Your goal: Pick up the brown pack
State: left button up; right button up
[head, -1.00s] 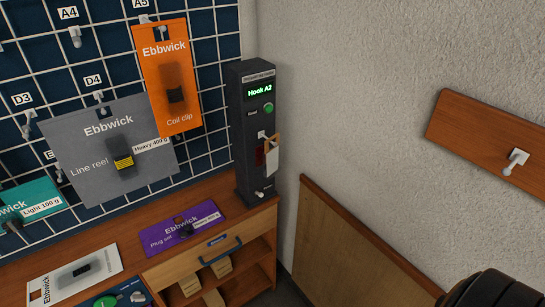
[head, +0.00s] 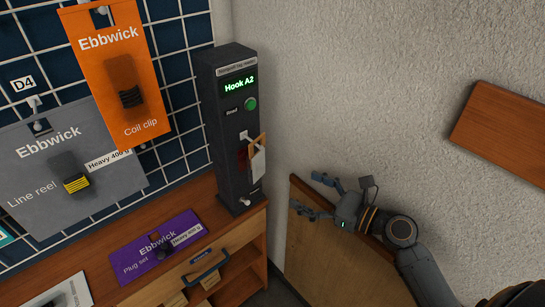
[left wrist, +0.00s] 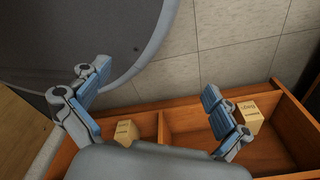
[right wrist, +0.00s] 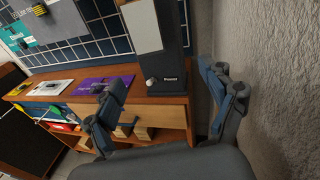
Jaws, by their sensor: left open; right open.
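I see no hanging pack that is clearly brown. Small tan-brown boxes (left wrist: 249,118) (left wrist: 127,133) lie in wooden compartments in the left wrist view; I cannot tell whether one is the brown pack. My left gripper (left wrist: 150,95) is open and empty above these compartments, one finger in front of the right box. My right gripper (head: 312,194) is open and empty, right of the dark device; its fingers also show in the right wrist view (right wrist: 165,80).
A wooden bench (head: 215,227) with shelves stands below. The rough wall (head: 360,80) closes off the right, with a wooden board (head: 505,135) on it.

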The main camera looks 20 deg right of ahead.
aim_at(262, 164)
jog(key=shift+m+y, duration=0.3)
jog(key=shift+y, duration=0.1)
jog(key=w+a+r, duration=0.1)
jog(key=w+a+r+p, duration=0.1)
jog(key=w+a, duration=0.1)
jog(key=w+a+r, duration=0.1)
jog(key=w, duration=0.1)
jog(key=shift+w+a+r+p, duration=0.25)
jog(key=shift+a+r+p, duration=0.05)
jog(key=shift+a+p, duration=0.1)
jog(key=shift+x, duration=0.9)
jog(key=x, duration=0.1)
jog(key=p+x, duration=0.1)
jog(key=x, duration=0.1)
jog(key=shift+a+r, duration=0.1)
jog(key=shift+a, duration=0.4)
jog(key=shift+w+a, duration=0.3)
jog(key=shift+w, duration=0.05)
pick_arm(q)
jog(key=r, duration=0.3)
jog(key=shift+s, duration=0.3)
pick_arm(e)
jog(key=shift+d, duration=0.1)
jog(key=c, duration=1)
